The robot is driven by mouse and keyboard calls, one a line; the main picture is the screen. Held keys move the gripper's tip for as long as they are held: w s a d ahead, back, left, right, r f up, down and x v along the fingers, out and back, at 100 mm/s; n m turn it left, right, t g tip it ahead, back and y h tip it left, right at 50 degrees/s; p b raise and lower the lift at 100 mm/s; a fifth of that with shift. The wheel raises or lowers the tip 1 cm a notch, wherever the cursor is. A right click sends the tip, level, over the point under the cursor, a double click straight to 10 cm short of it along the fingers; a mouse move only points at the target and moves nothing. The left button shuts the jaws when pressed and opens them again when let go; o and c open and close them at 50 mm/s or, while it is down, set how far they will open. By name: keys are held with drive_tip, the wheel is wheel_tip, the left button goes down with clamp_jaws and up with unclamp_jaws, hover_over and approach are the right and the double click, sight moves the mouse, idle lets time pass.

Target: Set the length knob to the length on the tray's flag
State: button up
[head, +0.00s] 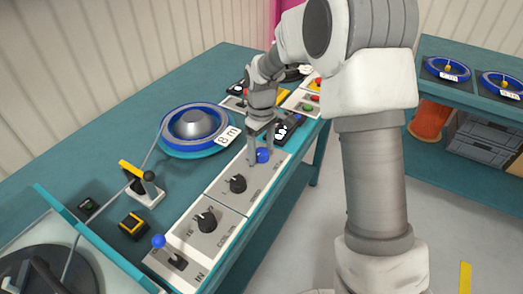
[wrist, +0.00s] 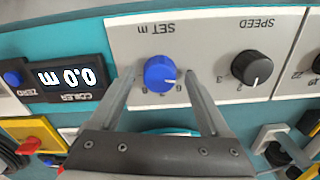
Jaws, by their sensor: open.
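The blue length knob (wrist: 160,73), on the panel marked SET m, shows upside down in the wrist view. Its white pointer mark faces the lower right, near a digit that looks like 6; the exact setting is hard to tell. My gripper (wrist: 161,80) is open, with one finger on each side of the knob; whether they touch it I cannot tell. In the head view my gripper (head: 262,143) reaches down over the blue knob (head: 263,156). The tray (head: 188,151) holds a blue-rimmed reel, and its white flag (head: 228,137) reads 8 m.
A black SPEED knob (wrist: 251,68) sits beside the blue one. The coiler display (wrist: 68,77) reads 0.0 m. Another bench with flagged reels (head: 447,68) is at the right.

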drive_tip(key=shift+f, duration=0.1)
clamp_jaws()
idle(0.4)
drive_tip(key=shift+m, duration=0.4)
drive_tip(key=m+p, duration=0.1)
drive_tip(key=m, duration=0.3)
drive_tip(key=shift+m, duration=0.3)
drive_tip(key=m+p, duration=0.2)
drive_tip(key=m, duration=0.4)
drive_tip(key=shift+m, duration=0.3)
drive_tip(key=m+p, duration=0.2)
drive_tip(key=m, duration=0.4)
drive_tip(key=m+p, duration=0.2)
drive_tip(key=m, duration=0.3)
drive_tip(key=shift+m, duration=0.3)
